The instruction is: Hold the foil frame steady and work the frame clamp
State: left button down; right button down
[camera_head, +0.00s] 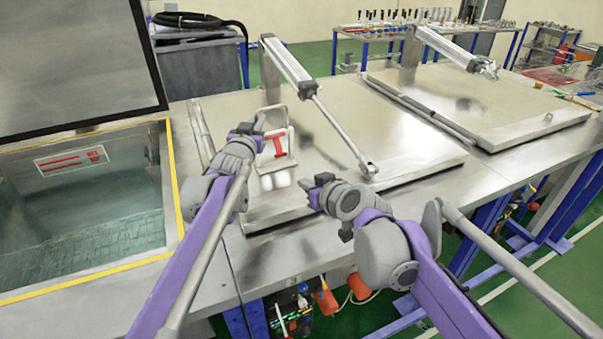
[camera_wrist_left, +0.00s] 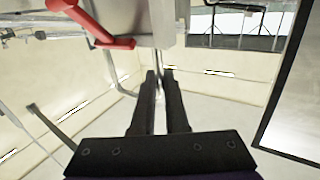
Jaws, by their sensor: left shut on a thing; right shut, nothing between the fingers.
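The foil frame (camera_head: 289,160) is a pale, upright metal frame on the near lidded table, with a wire loop at its top. A red clamp handle (camera_head: 273,145) sits on its face; it also shows in the left wrist view (camera_wrist_left: 105,42), left of the fingers. My left gripper (camera_head: 259,120) is at the frame's upper left edge. In the left wrist view its fingers (camera_wrist_left: 158,75) are shut on a thin metal edge of the frame. My right gripper (camera_head: 315,183) is shut and empty, below and right of the frame, apart from it.
The frame stands on a large flat metal lid (camera_head: 400,150). A pneumatic cylinder (camera_head: 290,68) reaches over it, its rod sloping down to the right. A second lid (camera_head: 480,95) lies behind right. An open yellow-edged tank (camera_head: 85,205) is at left.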

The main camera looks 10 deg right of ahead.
dwell(0.3)
pick_arm(q)
jog(key=c, duration=0.8)
grip_release()
jog(key=shift+c, duration=0.2)
jog(key=shift+s, duration=0.1)
